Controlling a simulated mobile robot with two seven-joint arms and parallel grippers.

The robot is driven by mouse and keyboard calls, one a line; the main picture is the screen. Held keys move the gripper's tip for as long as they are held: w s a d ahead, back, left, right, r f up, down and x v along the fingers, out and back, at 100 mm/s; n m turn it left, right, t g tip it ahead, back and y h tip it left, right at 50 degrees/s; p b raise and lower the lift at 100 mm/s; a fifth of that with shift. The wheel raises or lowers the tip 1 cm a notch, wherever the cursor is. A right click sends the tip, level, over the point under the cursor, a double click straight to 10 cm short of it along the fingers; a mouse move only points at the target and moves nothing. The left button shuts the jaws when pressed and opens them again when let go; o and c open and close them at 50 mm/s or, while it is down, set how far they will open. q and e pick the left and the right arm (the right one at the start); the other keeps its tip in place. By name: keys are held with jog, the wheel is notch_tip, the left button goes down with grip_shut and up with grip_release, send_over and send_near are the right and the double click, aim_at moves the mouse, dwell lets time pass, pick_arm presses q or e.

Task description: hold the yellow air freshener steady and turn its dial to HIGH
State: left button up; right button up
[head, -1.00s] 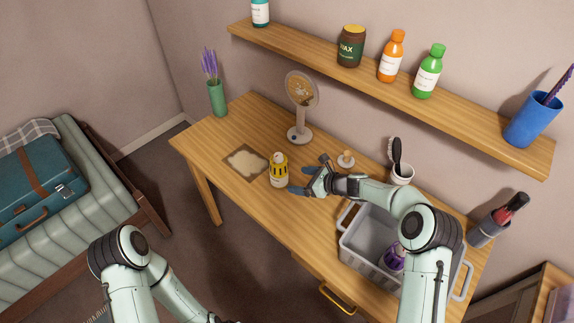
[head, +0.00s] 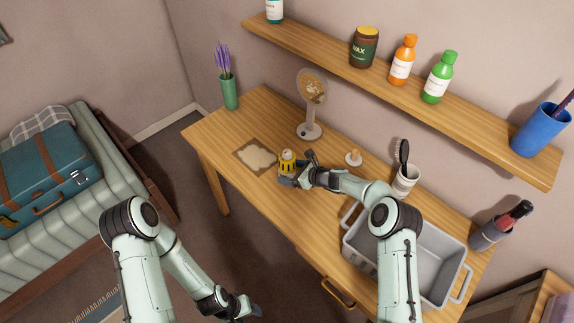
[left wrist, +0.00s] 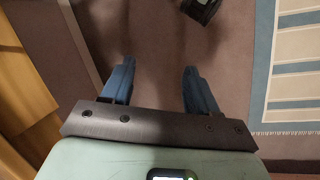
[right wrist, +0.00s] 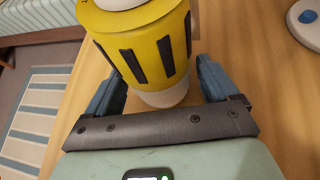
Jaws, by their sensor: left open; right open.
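The yellow air freshener (head: 287,163) stands upright on the wooden dressing table, with a pale top and dark vertical slots around its yellow part. It fills the upper middle of the right wrist view (right wrist: 150,48), where its pale lower part shows between the fingers. My right gripper (head: 297,168) is open around the near side of it, one finger on each side; I cannot tell whether they touch it. The dial's setting cannot be read. My left gripper (head: 248,309) is open and empty, low over the floor in front of the table, as the left wrist view (left wrist: 158,82) shows.
A patterned mat (head: 258,157) lies left of the freshener. A grey crate (head: 452,255) and a brush cup (head: 405,181) are farther right. A shelf (head: 480,118) overhangs the back.

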jog(key=shift+w+a+f, duration=0.2)
jog(key=shift+a, duration=0.1)
pick_arm(q)
jog(key=shift+w+r, duration=0.25)
